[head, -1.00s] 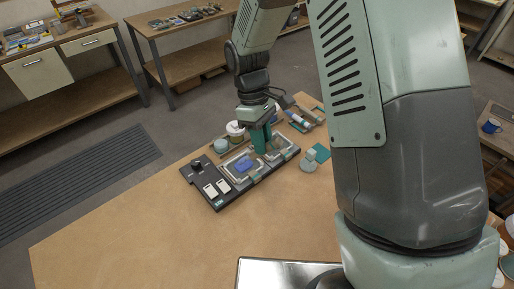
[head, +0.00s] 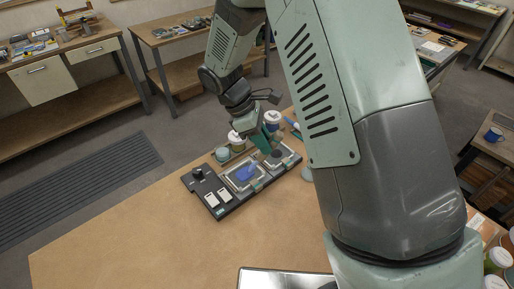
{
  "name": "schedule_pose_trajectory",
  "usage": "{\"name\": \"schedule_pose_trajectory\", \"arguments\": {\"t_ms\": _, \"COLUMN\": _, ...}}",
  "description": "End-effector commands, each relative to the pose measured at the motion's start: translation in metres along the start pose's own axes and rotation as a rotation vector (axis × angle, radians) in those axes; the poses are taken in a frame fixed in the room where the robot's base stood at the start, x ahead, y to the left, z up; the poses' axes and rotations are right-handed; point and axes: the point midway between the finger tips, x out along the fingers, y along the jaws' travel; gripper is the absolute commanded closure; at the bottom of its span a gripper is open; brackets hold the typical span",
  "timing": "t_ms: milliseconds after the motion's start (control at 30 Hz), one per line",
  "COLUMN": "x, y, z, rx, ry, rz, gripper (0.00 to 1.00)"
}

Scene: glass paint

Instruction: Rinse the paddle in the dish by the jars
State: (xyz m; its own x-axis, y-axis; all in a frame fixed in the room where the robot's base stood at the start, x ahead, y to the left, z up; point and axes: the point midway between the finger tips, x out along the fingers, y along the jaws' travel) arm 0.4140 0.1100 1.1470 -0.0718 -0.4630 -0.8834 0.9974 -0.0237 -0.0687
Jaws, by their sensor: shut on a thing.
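My gripper (head: 262,146) is above the black panel (head: 217,206), on its far side near the jars. Its fingers are tilted and shut on what appears to be the paddle, mostly hidden by the fingers. A thin pale-blue sliver (head: 253,166) shows just below it, over the blue patch (head: 243,175) in the left framed tray. The right framed tray (head: 291,161) holds something dark and round. A white-lidded jar (head: 235,137) and another jar (head: 272,117) stand behind the gripper. A small teal round vessel (head: 222,154) stands left of them; I cannot tell if it is the dish.
The panel carries a black knob (head: 197,174) and two white switches. The wooden table (head: 130,235) is clear to the left and in front. A metal-edged plate (head: 280,283) lies at the near edge. My arm hides the table's right part.

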Motion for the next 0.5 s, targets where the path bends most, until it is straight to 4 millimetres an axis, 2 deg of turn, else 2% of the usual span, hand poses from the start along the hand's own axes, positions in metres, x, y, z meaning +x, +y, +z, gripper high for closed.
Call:
{"name": "schedule_pose_trajectory", "arguments": {"t_ms": 100, "x": -0.015, "y": 0.022, "z": -0.016, "rx": -0.208, "ry": -0.133, "rz": 0.19, "gripper": 1.0}}
{"name": "schedule_pose_trajectory", "arguments": {"t_ms": 300, "x": -0.052, "y": 0.054, "z": -0.054, "rx": -0.486, "ry": -0.289, "rz": 0.527, "gripper": 1.0}}
{"name": "schedule_pose_trajectory", "arguments": {"t_ms": 500, "x": -0.084, "y": 0.068, "z": -0.088, "rx": -0.642, "ry": -0.352, "rz": 0.761, "gripper": 1.0}}
